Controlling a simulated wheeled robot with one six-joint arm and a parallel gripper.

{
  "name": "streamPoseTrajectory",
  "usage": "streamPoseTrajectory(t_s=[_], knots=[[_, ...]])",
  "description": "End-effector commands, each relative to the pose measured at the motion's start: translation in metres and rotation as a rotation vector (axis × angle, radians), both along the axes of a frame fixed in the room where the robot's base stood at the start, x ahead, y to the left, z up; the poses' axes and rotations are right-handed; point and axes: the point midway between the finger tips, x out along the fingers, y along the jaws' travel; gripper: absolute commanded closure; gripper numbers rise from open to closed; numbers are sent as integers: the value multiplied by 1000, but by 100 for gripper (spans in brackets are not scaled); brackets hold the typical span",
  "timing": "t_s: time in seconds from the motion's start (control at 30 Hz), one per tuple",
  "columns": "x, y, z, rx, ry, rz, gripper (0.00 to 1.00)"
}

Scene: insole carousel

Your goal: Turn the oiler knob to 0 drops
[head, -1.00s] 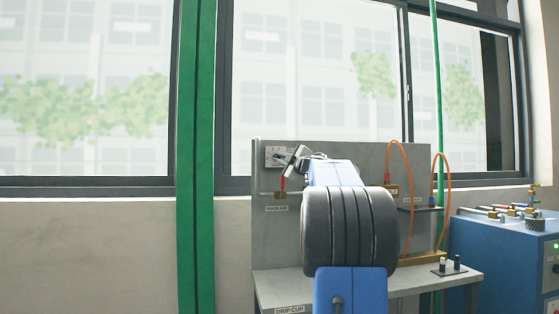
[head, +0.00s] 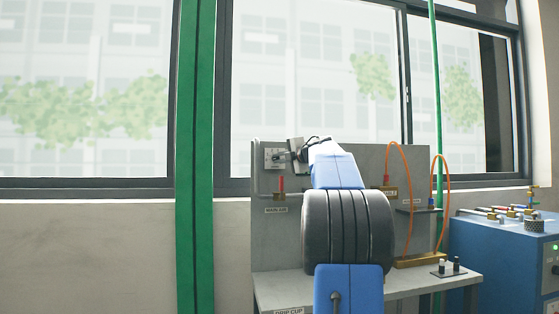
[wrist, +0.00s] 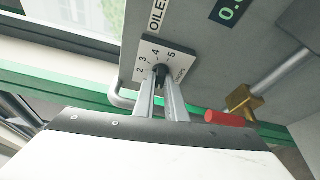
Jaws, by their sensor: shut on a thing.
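The oiler dial plate (wrist: 180,57) is white, with the numbers 2 to 5 readable and an OILER label above it. It also shows on the grey panel's upper left in the head view (head: 269,158). The small black oiler knob (wrist: 160,69) is at the middle of the plate. My gripper (wrist: 161,83) is shut on the knob, one finger on each side; in the head view it (head: 285,156) reaches the plate from the right. The fingers hide the lower part of the dial, and I cannot tell which number the knob points to.
A red valve handle (head: 281,183) on a brass fitting sits just below the dial, close to my gripper; it also shows in the wrist view (wrist: 228,118). A digital display (wrist: 229,10) is on the panel. Orange hoses (head: 405,190) hang at right, beside a blue cabinet (head: 480,250).

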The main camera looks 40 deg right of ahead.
Motion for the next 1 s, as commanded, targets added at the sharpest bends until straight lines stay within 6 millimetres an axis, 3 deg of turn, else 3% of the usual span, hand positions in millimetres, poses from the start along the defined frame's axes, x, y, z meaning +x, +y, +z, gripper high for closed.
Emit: streamPoseTrajectory(t_s=[0.5, 0.53, 0.6, 1.0], knots=[[1, 2, -2, -15, 14, 5, 100], [1, 2, -2, -15, 14, 5, 84], [1, 1, -2, -15, 13, 4, 70], [-6, 1, 1, -15, 11, 1, 70]])
